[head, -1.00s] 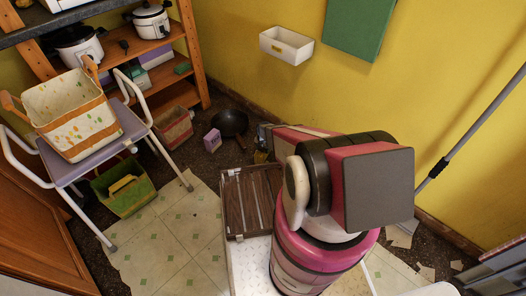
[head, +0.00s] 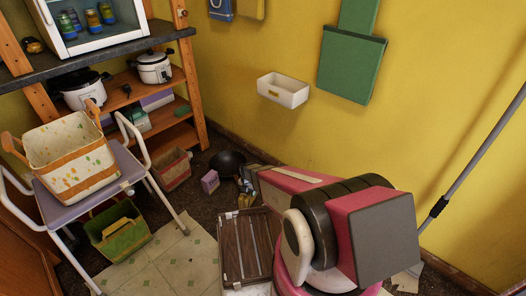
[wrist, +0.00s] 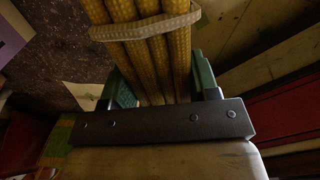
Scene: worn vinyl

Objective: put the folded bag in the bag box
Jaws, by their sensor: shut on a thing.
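My gripper (wrist: 160,95) is shut on a yellow ribbed bundle (wrist: 150,45) with a pale band around it, seen between the green finger pads in the wrist view. It looks like the folded bag, though its full shape is cut off. In the head view the gripper is small and partly hidden by my arm; a yellow patch (head: 246,201) shows there, low near the floor. A white open-topped box (head: 283,90) with a small yellowish label hangs on the yellow wall, above and right of the gripper. It may be the bag box; its label is unreadable.
A wooden shelf (head: 150,92) with cookers stands behind. A dark pan (head: 228,163) and purple box (head: 210,181) lie on the floor. A green case (head: 350,65) hangs right of the white box.

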